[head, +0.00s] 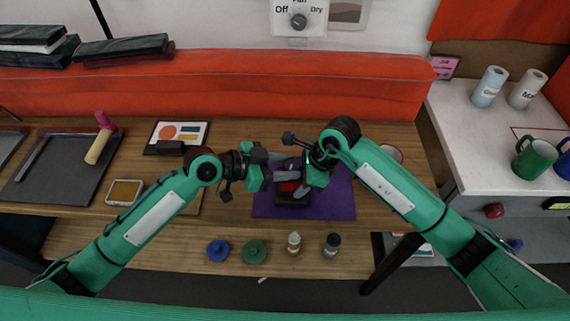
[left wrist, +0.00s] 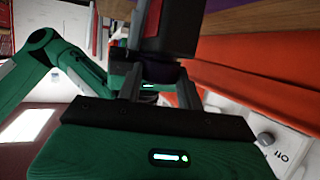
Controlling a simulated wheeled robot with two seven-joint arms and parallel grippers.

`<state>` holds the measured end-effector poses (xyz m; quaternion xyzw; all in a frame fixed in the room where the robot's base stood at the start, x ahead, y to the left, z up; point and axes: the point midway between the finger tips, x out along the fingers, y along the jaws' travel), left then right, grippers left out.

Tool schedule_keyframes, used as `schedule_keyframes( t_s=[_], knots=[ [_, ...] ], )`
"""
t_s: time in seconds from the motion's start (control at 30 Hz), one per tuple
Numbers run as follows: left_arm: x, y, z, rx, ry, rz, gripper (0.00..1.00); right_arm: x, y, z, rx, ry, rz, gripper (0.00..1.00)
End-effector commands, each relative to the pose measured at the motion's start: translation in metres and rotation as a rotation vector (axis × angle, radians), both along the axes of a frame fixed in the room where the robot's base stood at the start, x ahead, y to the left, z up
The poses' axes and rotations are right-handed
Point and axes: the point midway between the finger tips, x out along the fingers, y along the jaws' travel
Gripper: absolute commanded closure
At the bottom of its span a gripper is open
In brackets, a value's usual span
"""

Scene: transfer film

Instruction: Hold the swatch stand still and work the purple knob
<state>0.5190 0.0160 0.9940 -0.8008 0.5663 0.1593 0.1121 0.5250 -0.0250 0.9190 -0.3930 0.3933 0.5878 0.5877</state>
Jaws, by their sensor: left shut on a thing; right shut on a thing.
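The swatch stand (head: 292,201), dark with a red part, stands on a purple mat (head: 335,200) in the head view, partly hidden by my grippers. In the left wrist view the stand (left wrist: 168,28) fills the top middle, with the dark purple knob (left wrist: 161,73) below it. My left gripper (head: 297,175) reaches in from the left; its two fingers in the left wrist view (left wrist: 160,85) are shut on the knob. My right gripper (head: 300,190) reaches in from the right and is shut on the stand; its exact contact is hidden. The knob is hidden in the head view.
Blue (head: 218,250) and green (head: 254,251) round pieces and two small bottles (head: 294,243) (head: 332,245) stand along the front. A red padded bar (head: 240,85) runs behind; a white side table (head: 470,130) stands right.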

Motion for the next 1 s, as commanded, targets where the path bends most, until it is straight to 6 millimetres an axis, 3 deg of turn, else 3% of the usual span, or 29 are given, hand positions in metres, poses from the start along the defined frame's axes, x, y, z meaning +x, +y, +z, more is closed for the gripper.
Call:
schedule_keyframes(
  t_s=[0.17, 0.2, 0.3, 0.67, 1.0],
  knots=[
    [0.001, 0.001, -0.002, 0.004, 0.001, 0.002, 0.86, 0.000, 0.001, 0.001, 0.004, -0.001, 0.002, 0.94],
    [0.001, 0.001, -0.002, 0.004, 0.001, 0.002, 0.57, 0.000, 0.001, 0.001, 0.004, -0.001, 0.002, 0.94],
    [0.001, 0.001, -0.001, 0.003, 0.002, 0.001, 0.41, 0.000, 0.001, 0.001, 0.003, -0.002, 0.001, 0.94],
    [-0.001, 0.005, 0.001, 0.002, -0.001, 0.001, 0.41, 0.000, 0.000, 0.001, 0.002, -0.001, 0.001, 0.94],
    [-0.017, 0.053, 0.021, 0.006, -0.002, 0.001, 0.41, 0.000, 0.000, 0.001, 0.002, -0.001, 0.001, 0.94]
  ],
)
